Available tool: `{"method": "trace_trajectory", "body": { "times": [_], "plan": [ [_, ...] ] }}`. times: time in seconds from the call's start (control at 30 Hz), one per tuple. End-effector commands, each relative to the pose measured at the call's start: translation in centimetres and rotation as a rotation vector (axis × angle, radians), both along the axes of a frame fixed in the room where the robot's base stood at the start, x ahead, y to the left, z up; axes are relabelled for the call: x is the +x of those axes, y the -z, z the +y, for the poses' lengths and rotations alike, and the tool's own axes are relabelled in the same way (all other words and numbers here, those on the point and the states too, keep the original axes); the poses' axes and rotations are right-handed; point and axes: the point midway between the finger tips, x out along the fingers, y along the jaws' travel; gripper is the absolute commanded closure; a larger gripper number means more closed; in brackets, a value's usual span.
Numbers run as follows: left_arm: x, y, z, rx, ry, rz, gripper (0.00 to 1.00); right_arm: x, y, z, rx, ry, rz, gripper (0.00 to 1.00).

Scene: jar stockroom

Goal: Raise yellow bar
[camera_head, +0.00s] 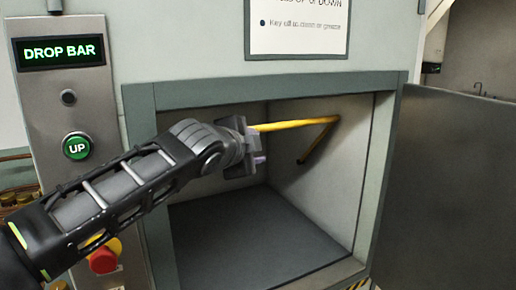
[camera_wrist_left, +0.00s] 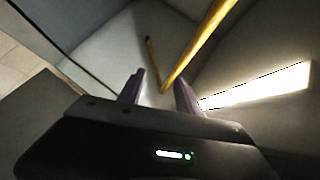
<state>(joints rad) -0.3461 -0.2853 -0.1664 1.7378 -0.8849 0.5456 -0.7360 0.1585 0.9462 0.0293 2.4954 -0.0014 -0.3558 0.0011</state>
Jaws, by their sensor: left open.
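The yellow bar (camera_head: 300,123) is inside the open compartment in the head view. It runs across near the top, then bends down along the right inner wall to a dark end. My left gripper (camera_head: 256,150) is at the compartment's opening, at the near end of the bar's visible part. In the left wrist view the bar (camera_wrist_left: 196,48) slants up to the right, beyond the open fingers (camera_wrist_left: 160,88). The gap between the fingers looks empty. Whether a finger touches the bar I cannot tell. The gripper hides part of the bar in the head view. My right gripper is not in view.
A panel on the left carries a lit "DROP BAR" display (camera_head: 58,52), a green "UP" button (camera_head: 77,146) and a red knob (camera_head: 103,260). A grey door (camera_head: 450,190) stands open at right. The compartment floor (camera_head: 250,235) is clear. A sign (camera_head: 298,30) hangs above.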

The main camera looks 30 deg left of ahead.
Motion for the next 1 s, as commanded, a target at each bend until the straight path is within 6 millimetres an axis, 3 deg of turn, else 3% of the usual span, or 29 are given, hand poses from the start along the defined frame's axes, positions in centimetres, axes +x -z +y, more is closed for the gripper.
{"method": "trace_trajectory", "body": {
  "times": [0.37,0.47,0.53,0.67,0.8,0.9,1.0],
  "plan": [
    [0.3,-0.7,-0.6,-0.077,0.001,-0.042,0.59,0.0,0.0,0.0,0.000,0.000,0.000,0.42],
    [1.0,-0.4,-3.6,-0.253,0.050,-0.093,0.59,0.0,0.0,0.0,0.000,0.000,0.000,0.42],
    [2.0,1.4,-6.8,-0.367,0.092,-0.083,0.59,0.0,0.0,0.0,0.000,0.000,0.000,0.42],
    [4.2,8.3,-12.7,-0.577,0.131,0.008,0.59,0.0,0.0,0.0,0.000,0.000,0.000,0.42],
    [5.3,18.7,-17.8,-0.796,0.097,0.163,0.59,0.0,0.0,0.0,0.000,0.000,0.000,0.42],
    [4.8,26.7,-20.4,-0.934,0.030,0.282,0.59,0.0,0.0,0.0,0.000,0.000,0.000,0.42],
    [3.1,34.7,-22.1,-1.051,-0.070,0.401,0.59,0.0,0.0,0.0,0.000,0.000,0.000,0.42]
  ]
}}
